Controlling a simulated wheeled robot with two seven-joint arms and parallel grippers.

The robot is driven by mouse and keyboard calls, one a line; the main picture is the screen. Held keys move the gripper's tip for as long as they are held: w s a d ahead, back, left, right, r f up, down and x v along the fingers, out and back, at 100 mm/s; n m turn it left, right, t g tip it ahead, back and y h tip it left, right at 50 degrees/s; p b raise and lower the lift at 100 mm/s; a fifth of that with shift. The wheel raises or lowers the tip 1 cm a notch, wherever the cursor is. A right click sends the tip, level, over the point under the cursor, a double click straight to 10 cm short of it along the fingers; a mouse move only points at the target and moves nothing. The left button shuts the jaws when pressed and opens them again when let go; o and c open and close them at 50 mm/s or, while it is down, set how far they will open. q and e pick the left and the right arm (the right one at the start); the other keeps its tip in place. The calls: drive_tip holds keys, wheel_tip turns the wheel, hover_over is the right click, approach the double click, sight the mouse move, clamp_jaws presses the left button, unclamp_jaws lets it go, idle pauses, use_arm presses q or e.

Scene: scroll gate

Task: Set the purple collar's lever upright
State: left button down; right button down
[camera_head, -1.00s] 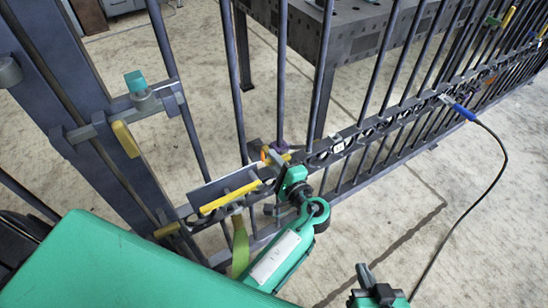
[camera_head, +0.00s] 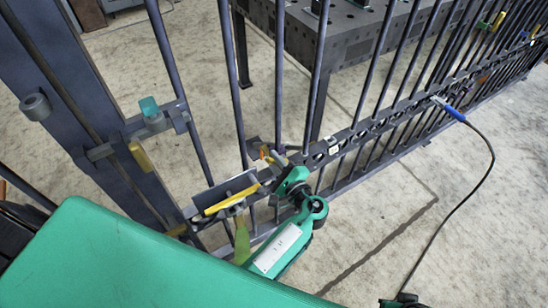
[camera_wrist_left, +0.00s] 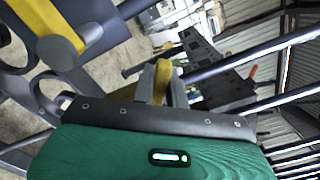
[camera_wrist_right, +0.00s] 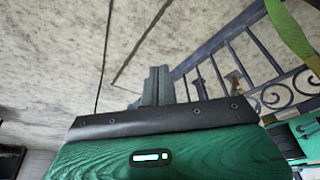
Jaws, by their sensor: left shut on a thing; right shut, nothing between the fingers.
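My left gripper (camera_head: 276,160) is at the gate's middle rail (camera_head: 345,135), beside an upright bar. In the left wrist view its fingers (camera_wrist_left: 158,80) are shut on a yellow lever (camera_wrist_left: 163,72). The purple collar does not show clearly now; the gripper and rail parts crowd that spot. I cannot tell the lever's exact tilt from the head view. My right gripper is mostly cut off at the bottom edge of the head view. In the right wrist view its fingers (camera_wrist_right: 158,84) are shut and empty, over the floor side of the gate.
A yellow-handled latch (camera_head: 230,200) lies just left of my left gripper. A teal-capped piece (camera_head: 150,107) and another yellow handle (camera_head: 140,155) sit by the post. A blue-ended black cable (camera_head: 455,112) runs from the rail to the floor. A metal table (camera_head: 350,30) stands behind the gate.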

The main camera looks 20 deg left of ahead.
use_arm(q)
drive_tip(key=shift+w+d+r+m+p, duration=0.1)
drive_tip(key=shift+r+m+p, duration=0.2)
drive_tip(key=shift+m+p, duration=0.5)
drive_tip(key=shift+w+p, duration=0.1)
drive_tip(key=shift+p, duration=0.25)
use_arm(e)
wheel_tip(320, 180, down, 6)
drive_tip(key=shift+w+a+g, duration=0.15)
drive_tip(key=shift+w+g, duration=0.15)
drive_tip(key=shift+g, duration=0.1)
use_arm(q)
drive_tip(key=c, duration=1.4)
unclamp_jaws()
use_arm(e)
drive_tip(key=shift+f, duration=0.1)
use_arm(q)
drive_tip(key=shift+f, duration=0.1)
use_arm(e)
drive_tip(key=shift+s, duration=0.1)
